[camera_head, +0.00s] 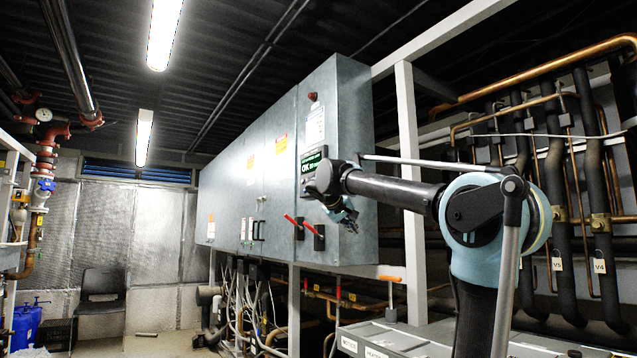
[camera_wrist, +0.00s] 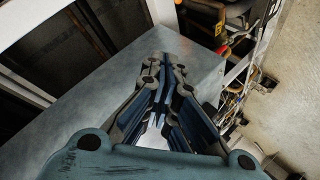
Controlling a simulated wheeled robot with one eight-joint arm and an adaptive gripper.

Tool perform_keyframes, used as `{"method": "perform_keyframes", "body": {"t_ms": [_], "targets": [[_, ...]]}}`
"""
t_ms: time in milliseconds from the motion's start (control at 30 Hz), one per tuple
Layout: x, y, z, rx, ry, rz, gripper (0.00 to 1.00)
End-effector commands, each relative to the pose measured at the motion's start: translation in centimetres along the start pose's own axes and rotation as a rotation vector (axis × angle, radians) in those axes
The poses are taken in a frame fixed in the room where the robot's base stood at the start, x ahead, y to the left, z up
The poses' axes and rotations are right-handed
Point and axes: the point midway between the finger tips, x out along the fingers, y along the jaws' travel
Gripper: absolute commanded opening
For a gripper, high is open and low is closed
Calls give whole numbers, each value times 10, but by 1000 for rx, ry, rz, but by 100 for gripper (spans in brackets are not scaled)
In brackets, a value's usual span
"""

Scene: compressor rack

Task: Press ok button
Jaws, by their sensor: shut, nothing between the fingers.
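A dark control panel (camera_head: 311,163) with white lettering, which seems to read "OK", is on the front of the grey cabinet (camera_head: 272,165). My arm's wrist covers its right part, and I cannot make out a separate button. My gripper (camera_head: 350,226) is shut and empty, pointing down in front of the cabinet, below and to the right of the panel. In the wrist view my gripper (camera_wrist: 165,62) has its fingers together over a grey metal surface (camera_wrist: 95,100); the panel is not visible there. I cannot tell whether the fingertips touch the cabinet.
Red-handled switches (camera_head: 307,224) stick out of the cabinet front just left of my gripper. A red knob (camera_head: 312,96) sits higher up. A white frame post (camera_head: 409,160) and pipes (camera_head: 590,150) stand to the right. A grey box (camera_head: 400,340) lies below my arm.

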Motion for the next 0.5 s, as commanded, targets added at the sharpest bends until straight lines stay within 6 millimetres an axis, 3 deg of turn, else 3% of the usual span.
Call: {"method": "perform_keyframes", "body": {"t_ms": [33, 300, 500], "targets": [[-8, 0, -29, -14, 39, 11, 0], [-58, -7, -172, -72, 265, 75, 0], [-103, -25, -256, -109, 424, 102, 0]]}}
